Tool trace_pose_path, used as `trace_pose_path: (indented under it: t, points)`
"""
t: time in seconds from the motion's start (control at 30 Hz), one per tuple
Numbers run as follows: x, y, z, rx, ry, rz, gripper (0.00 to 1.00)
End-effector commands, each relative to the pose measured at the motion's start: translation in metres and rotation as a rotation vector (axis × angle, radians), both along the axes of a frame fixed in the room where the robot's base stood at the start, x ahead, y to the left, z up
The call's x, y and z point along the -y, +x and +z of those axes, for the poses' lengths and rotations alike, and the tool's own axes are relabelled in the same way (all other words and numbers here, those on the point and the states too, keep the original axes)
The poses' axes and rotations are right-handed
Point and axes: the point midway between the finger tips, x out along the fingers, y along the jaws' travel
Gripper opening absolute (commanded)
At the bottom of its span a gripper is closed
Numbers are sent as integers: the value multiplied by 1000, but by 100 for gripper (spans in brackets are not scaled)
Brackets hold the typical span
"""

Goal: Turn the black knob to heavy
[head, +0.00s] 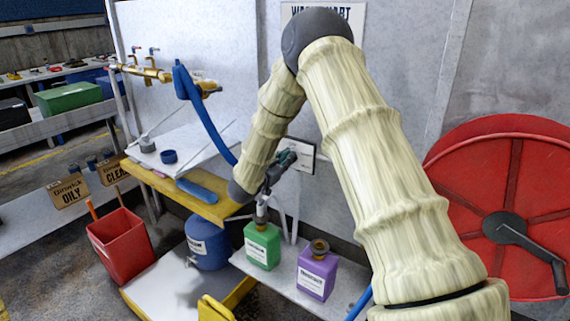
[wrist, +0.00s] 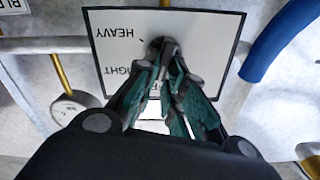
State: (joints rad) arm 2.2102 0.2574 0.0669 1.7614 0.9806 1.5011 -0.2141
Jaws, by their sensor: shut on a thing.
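The black knob (wrist: 157,46) sits on a white panel (wrist: 115,22) with a dark border. In the wrist view the panel appears upside down, with the words HEAVY and one ending in IGHT on its left side and a partly covered label lower down. My gripper (wrist: 168,58), with green finger pads, is shut on the knob and hides much of it, so its pointer direction cannot be told. In the head view my gripper (head: 285,158) reaches the panel (head: 303,154) on the grey wall; the knob is hidden there.
A blue hose (head: 205,115) hangs left of my arm, and also shows near the panel in the wrist view (wrist: 275,40). A gauge (wrist: 72,108) is beside the panel. Below are a green jug (head: 262,245) and purple jug (head: 316,272). A red wheel (head: 470,190) stands right.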

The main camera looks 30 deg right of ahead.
Motion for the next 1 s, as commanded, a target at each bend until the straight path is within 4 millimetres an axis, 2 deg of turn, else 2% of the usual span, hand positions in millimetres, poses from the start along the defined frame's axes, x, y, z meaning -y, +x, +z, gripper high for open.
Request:
trace_pose_path:
  t: [0.03, 1.0]
  points:
    - [1, -1, -6, 40, 17, -2, 0]
    - [6, -12, -20, 892, 371, -6, 0]
